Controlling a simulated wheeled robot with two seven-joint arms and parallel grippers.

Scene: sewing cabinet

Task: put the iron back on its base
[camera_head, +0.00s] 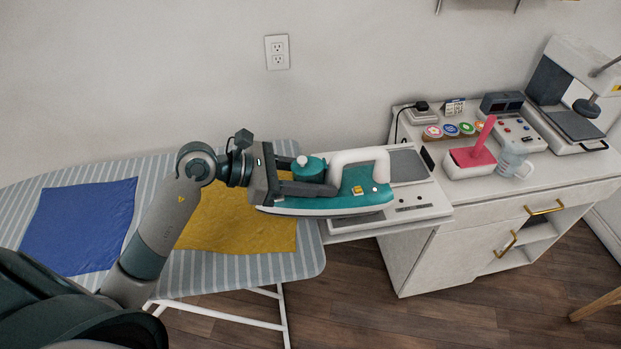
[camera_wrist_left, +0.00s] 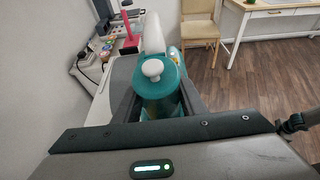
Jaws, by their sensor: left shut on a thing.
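The teal iron (camera_head: 338,201) with a white handle is in the head view, level, with its tip toward the right end of the ironing board. My left gripper (camera_head: 305,180) is shut on the iron's teal, white-knobbed part; this part also shows between the fingers in the left wrist view (camera_wrist_left: 158,92). The white and grey base (camera_head: 415,205) stands at the cabinet's left side, right of and partly behind the iron. The iron covers part of it, and I cannot tell whether they touch.
The ironing board (camera_head: 300,262) carries a yellow cloth (camera_head: 235,225) and a blue cloth (camera_head: 80,225). The cabinet top holds a pink-handled thing in a white box (camera_head: 468,165), a light blue cup (camera_head: 512,160), colourful round pieces (camera_head: 450,129) and a press machine (camera_head: 570,115).

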